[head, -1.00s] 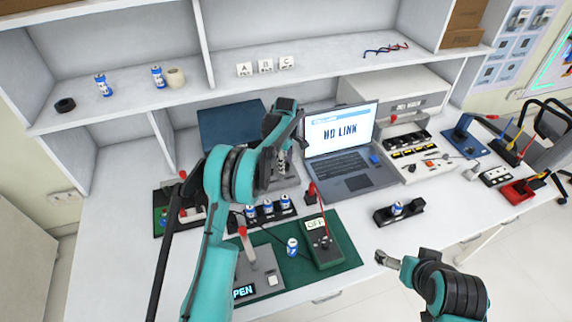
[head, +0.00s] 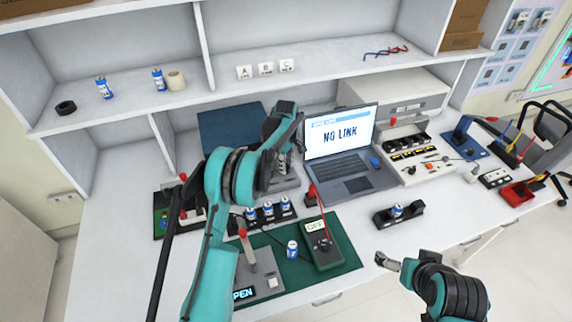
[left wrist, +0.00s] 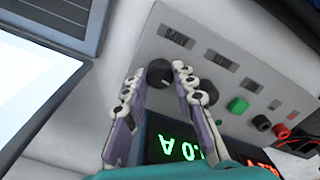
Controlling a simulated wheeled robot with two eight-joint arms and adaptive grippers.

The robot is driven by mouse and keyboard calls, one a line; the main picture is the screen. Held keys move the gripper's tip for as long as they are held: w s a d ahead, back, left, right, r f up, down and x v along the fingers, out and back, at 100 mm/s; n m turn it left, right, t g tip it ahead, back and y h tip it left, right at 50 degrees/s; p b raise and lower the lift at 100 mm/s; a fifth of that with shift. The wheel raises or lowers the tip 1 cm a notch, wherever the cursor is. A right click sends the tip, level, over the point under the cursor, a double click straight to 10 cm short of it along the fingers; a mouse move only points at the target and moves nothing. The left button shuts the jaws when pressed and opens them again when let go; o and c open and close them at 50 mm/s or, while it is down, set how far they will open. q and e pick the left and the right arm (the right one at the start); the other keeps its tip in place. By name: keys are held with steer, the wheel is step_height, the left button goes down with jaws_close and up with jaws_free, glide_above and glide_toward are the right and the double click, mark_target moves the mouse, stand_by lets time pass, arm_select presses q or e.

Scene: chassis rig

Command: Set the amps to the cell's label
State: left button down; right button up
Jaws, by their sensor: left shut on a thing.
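My left gripper (left wrist: 159,74) is shut on the dark amps knob (left wrist: 159,73) of a grey power supply (left wrist: 150,43); its two fingers stand on either side of the knob. The AMPS label (left wrist: 178,40) appears upside down beside it. The green amps display (left wrist: 178,148) ends in ".0 A"; its leading part is hard to read. In the head view my left arm partly hides the power supply (head: 287,182). A blue-and-white cell (head: 292,249) stands on the green mat (head: 345,262); its label is too small to read. My right gripper (head: 386,261) is off at the front edge, apart from everything.
A laptop (head: 350,183) showing NO LINK stands right of the supply. A meter with a red lead (head: 322,250) sits beside the cell. Front right table is clear.

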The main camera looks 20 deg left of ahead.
arm_select(q)
steer(key=m+p, duration=0.1)
steer(key=m, duration=0.9)
steer(key=shift+m+p, duration=0.4)
steer(key=m, duration=1.1)
steer(key=shift+p, duration=0.4)
steer(key=shift+m, duration=0.4)
steer(key=c, duration=1.2)
jaws_free()
